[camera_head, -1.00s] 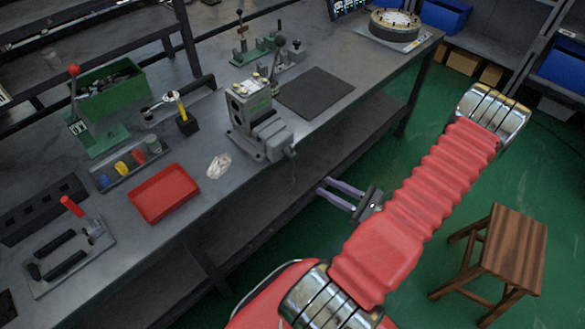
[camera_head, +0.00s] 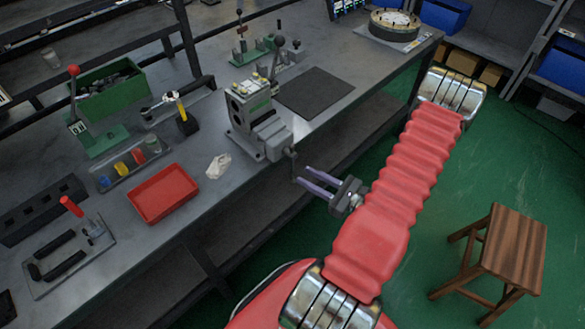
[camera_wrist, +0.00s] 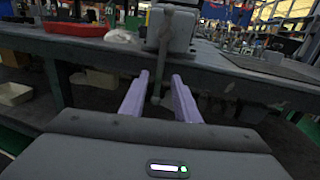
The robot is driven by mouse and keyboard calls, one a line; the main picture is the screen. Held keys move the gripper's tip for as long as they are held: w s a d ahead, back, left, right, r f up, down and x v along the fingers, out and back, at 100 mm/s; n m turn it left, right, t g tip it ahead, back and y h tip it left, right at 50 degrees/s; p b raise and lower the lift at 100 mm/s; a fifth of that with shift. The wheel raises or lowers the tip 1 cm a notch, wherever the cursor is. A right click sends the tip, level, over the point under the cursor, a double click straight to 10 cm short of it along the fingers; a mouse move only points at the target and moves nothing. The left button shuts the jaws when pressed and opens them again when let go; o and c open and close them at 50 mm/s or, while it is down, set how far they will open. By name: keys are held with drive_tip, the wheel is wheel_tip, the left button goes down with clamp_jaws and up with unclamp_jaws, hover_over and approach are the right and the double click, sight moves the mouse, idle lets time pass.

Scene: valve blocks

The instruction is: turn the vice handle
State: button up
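The grey vice (camera_head: 262,138) stands at the bench's front edge with a metal block (camera_head: 247,101) in it. It also fills the top middle of the wrist view (camera_wrist: 181,30). Its handle (camera_wrist: 163,58) is a thin grey bar hanging down from the vice screw, with a rounded lower end. My gripper (camera_head: 303,174) is open, its two purple fingers pointing at the vice's front, just off the bench edge. In the wrist view the handle's lower part shows between the fingers (camera_wrist: 159,76), with gaps on both sides. I cannot tell how deep it lies between them.
A red tray (camera_head: 163,193) and a crumpled white cloth (camera_head: 218,166) lie left of the vice. A dark mat (camera_head: 315,92) lies to its right. A lower shelf (camera_head: 245,222) runs under the bench. A wooden stool (camera_head: 508,248) stands on the green floor at right.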

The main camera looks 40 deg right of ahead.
sight(293, 178)
drive_tip(key=shift+x, duration=3.45)
clamp_jaws()
drive_tip(key=shift+d, duration=0.1)
